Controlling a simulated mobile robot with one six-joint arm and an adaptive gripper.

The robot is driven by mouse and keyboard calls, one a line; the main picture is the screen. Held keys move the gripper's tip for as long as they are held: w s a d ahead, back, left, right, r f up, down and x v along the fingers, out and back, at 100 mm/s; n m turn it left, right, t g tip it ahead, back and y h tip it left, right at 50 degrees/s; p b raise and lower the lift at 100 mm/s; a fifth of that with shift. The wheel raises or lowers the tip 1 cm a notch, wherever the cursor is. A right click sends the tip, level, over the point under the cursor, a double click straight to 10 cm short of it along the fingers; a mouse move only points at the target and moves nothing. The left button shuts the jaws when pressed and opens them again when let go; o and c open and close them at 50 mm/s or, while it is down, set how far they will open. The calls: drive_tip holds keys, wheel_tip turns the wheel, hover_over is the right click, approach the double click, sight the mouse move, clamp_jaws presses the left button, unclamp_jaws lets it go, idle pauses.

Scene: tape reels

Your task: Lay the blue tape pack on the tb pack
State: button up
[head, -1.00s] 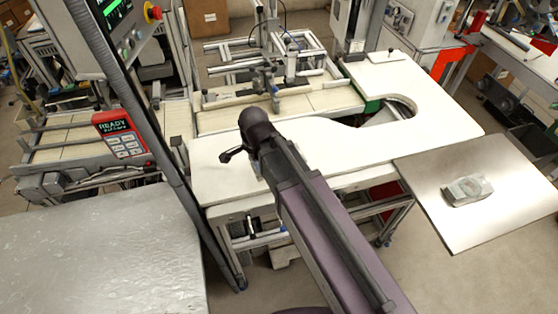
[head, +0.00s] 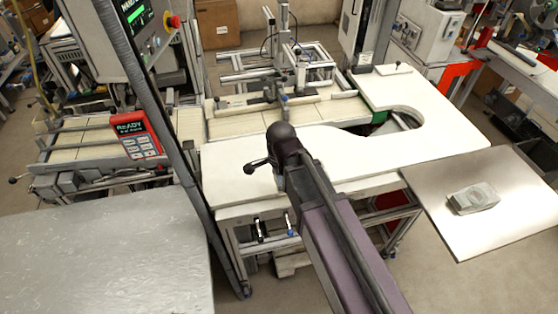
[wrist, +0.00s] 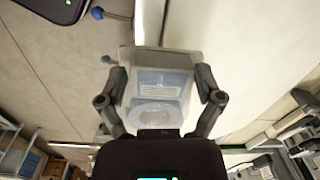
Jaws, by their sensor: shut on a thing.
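In the wrist view my gripper (wrist: 162,90) is shut on a clear pack with a pale blue label and a round reel inside, the blue tape pack (wrist: 160,62). One finger is on each side of it. In the head view my arm hides the gripper and this pack. Another clear, greyish pack, which looks like the tb pack (head: 473,198), lies flat on the metal-topped table at the right (head: 495,235). It is well apart from my arm. Its label is too small to read.
A white worktop (head: 240,185) with a rounded cut-out lies behind my arm. A red READY box (head: 136,138) stands at the left by a conveyor. A dark slanting post (head: 160,130) rises left of my arm. The right table is clear around its pack.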

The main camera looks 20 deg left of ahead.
drive_tip(key=w+a, duration=0.3)
drive_tip(key=w+a+f+b, duration=0.1)
drive_tip(key=w+a, duration=0.2)
drive_tip(key=a, duration=0.1)
drive_tip(key=w+a, duration=0.3)
drive_tip(key=a, duration=0.1)
drive_tip(key=shift+w+a+f, duration=0.15)
drive_tip(key=shift+f, duration=0.05)
drive_tip(key=shift+a, duration=0.1)
idle(0.3)
drive_tip(key=shift+w+a, duration=0.2)
drive_tip(key=shift+w, duration=0.05)
drive_tip(key=shift+w+a+f+b, duration=0.15)
drive_tip(key=shift+a+f+b, duration=0.1)
drive_tip(key=shift+f+b, duration=1.6)
drive_tip(key=shift+b, duration=0.2)
drive_tip(key=o, duration=1)
drive_tip(key=shift+f, duration=0.1)
